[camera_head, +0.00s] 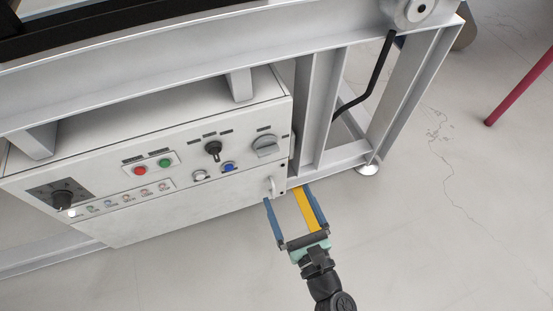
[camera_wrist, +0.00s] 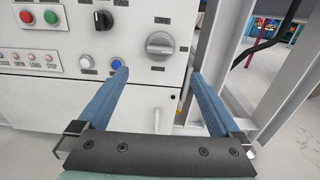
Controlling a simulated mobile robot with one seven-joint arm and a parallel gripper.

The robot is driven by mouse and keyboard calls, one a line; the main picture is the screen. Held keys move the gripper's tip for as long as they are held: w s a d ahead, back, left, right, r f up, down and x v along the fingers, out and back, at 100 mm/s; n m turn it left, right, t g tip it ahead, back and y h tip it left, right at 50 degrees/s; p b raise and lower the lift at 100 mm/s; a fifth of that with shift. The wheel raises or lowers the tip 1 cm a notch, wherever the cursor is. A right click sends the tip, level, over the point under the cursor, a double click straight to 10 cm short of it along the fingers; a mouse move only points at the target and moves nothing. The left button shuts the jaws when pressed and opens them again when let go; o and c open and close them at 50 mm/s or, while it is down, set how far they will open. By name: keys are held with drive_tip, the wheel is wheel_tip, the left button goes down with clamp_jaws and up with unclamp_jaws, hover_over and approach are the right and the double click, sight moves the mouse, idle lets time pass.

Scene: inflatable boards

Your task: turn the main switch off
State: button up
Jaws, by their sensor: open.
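A control panel (camera_head: 120,190) is on the front of a pale grey cabinet under a metal frame. A large grey rotary knob (camera_head: 265,145) is at its right end; its handle bar lies about level in the wrist view (camera_wrist: 160,45). My gripper (camera_head: 288,193) is open with blue fingers, below and in front of the panel's right end. In the wrist view the fingertips (camera_wrist: 158,73) are either side of and below the grey knob, apart from it.
The panel also has a black selector (camera_head: 213,148), a red button (camera_head: 140,171), a green button (camera_head: 164,163), a blue button (camera_head: 228,167) and a black dial (camera_head: 62,199). A handle (camera_head: 271,186) protrudes below the knob. Frame posts (camera_head: 322,110) stand at right. Floor in front is clear.

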sight(270, 154)
drive_tip(key=b+x, duration=0.4)
drive_tip(key=x, duration=0.8)
drive_tip(key=shift+w+a, duration=0.1)
drive_tip(key=shift+w, duration=0.3)
drive_tip(key=c, duration=1.4)
drive_tip(key=shift+f, duration=0.1)
drive_tip(key=shift+n+b, duration=5.35)
drive_tip(key=shift+n, duration=3.55)
